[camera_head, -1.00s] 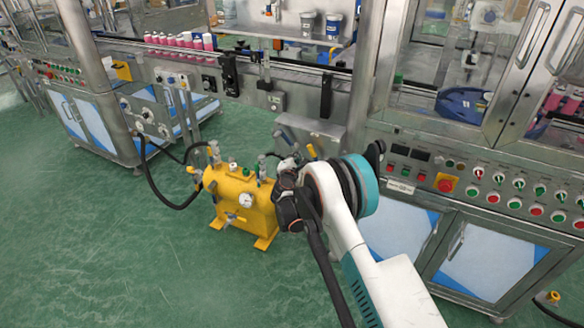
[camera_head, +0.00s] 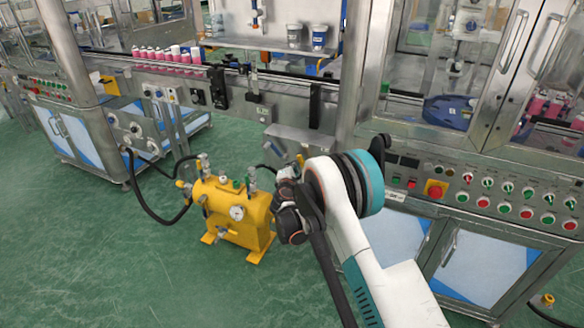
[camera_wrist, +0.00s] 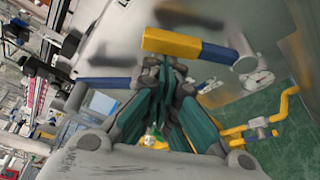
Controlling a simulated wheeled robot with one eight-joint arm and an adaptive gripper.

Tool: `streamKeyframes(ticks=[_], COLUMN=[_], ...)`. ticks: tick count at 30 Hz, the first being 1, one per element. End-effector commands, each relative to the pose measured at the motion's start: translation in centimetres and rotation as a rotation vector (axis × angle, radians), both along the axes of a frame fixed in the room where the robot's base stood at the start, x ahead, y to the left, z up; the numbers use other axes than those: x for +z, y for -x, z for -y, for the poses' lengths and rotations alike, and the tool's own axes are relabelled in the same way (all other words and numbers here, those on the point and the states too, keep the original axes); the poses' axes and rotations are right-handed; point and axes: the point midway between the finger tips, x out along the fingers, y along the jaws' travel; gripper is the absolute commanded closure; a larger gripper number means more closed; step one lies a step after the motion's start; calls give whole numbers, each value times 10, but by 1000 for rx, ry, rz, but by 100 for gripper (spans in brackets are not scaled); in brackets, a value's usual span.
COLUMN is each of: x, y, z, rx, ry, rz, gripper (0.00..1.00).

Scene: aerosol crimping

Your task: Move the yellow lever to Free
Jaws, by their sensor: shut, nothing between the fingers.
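In the wrist view a lever with a yellow end (camera_wrist: 172,42) and a blue section crosses above my fingertips. Its blue part runs right to a metal pivot. My gripper (camera_wrist: 165,64) is shut and empty, its tips close under the yellow end; I cannot tell whether they touch it. A second lever with a blue handle (camera_wrist: 104,84) lies to the left. In the head view a small yellow piece (camera_head: 300,160) shows just above my wrist, probably the lever's end. My fingers are hidden behind my arm there. No Free marking can be read.
A yellow tank (camera_head: 228,204) with a gauge, valves and a black hose stands on the green floor left of my arm. A machine with a button panel (camera_head: 480,195) is at the right. The conveyor (camera_head: 140,62) carries pink bottles behind. Open floor lies at the lower left.

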Motion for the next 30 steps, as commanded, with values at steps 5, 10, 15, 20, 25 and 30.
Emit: streamKeyframes(ticks=[5, 10, 15, 20, 25, 30], x=[2, 3, 7, 12, 18, 23], y=[1, 1, 2, 5, 8, 11], z=[2, 4, 7, 13, 23, 31], rx=[0, 0, -1, -1, -2, 0], ry=[-29, -53, -103, -189, -312, -353], rz=[10, 20, 38, 69, 115, 128], gripper=[100, 100, 100, 100, 100, 100])
